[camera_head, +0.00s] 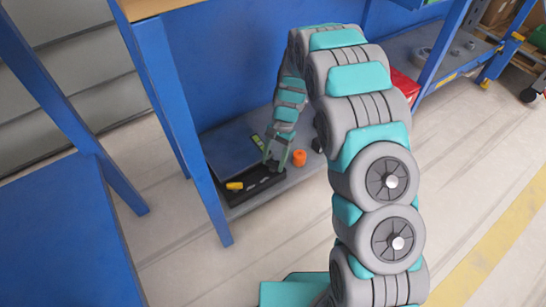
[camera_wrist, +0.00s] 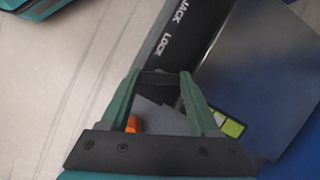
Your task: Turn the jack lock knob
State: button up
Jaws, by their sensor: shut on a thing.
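A black panel (camera_head: 243,194) lies on the low shelf; in the wrist view it shows as a dark strip (camera_wrist: 192,27) lettered JACK LOCK. My gripper (camera_head: 275,166) reaches down to the panel's right part. In the wrist view my gripper (camera_wrist: 160,77) has its two green fingers on either side of a dark bar-like piece (camera_wrist: 160,78) near the lettering. It is shut on this piece, which appears to be the jack lock knob. The knob's base and its turn angle cannot be made out. A yellow piece (camera_head: 235,186) sits on the panel's left part, apart from my gripper.
An orange round object (camera_head: 299,157) stands on the shelf just right of my gripper. A yellow-green labelled item (camera_head: 257,141) lies behind it. A blue post (camera_head: 190,150) stands left of the panel, and a blue back wall (camera_head: 225,70) closes the shelf.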

jog(key=shift+m+t+y+p, duration=0.5)
jog(key=shift+m+p, duration=0.35)
jog(key=shift+m, duration=1.05)
jog(key=o, duration=1.4)
jog(key=shift+c, duration=0.2)
